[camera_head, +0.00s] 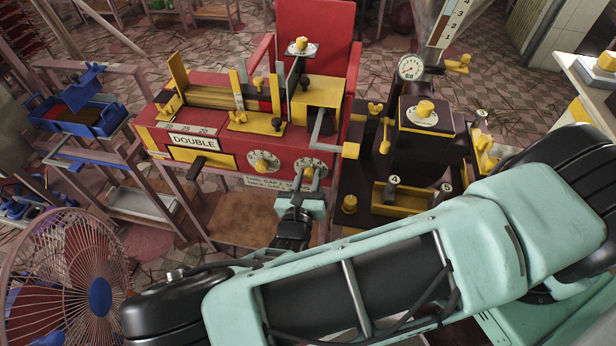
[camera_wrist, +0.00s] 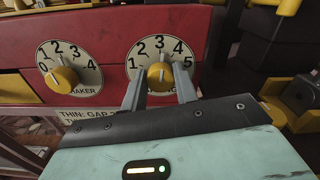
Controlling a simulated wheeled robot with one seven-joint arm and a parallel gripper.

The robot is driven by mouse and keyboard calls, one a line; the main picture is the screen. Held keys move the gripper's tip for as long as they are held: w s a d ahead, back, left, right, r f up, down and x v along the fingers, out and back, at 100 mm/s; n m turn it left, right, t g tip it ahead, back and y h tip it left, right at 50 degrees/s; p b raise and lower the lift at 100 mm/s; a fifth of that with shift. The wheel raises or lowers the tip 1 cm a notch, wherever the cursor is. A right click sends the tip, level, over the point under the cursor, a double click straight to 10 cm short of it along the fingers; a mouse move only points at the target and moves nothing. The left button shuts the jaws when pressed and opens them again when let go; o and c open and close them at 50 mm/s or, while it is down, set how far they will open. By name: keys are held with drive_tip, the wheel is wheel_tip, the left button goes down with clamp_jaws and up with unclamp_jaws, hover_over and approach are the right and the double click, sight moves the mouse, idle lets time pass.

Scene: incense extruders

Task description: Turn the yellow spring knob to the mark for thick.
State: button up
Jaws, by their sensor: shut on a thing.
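A yellow knob on the right-hand white dial (camera_wrist: 188,51) of the red machine sits between my fingertips. The dial's numbers run from 1 to 5, and the yellow knob (camera_wrist: 161,73) points roughly up, near the 3. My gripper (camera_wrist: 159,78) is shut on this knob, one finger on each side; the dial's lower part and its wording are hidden. In the head view my gripper (camera_head: 311,178) reaches the same dial (camera_head: 312,164) at the machine's front. A label (camera_wrist: 88,115) below the dials begins with "THIN"; the rest is mostly covered.
A second dial (camera_wrist: 75,51) with a yellow knob is close on the left. A black handle (camera_head: 196,165) juts out below the "DOUBLE" sign (camera_head: 194,142). A dark machine (camera_head: 433,145) stands close on the right. A fan (camera_head: 70,270) stands at lower left.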

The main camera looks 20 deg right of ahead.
drive_tip(key=shift+s+m+p, duration=0.1)
drive_tip(key=shift+m+p, duration=0.8)
drive_tip(key=shift+m, duration=2)
drive_tip(key=o, duration=1)
drive_tip(key=shift+c, duration=0.2)
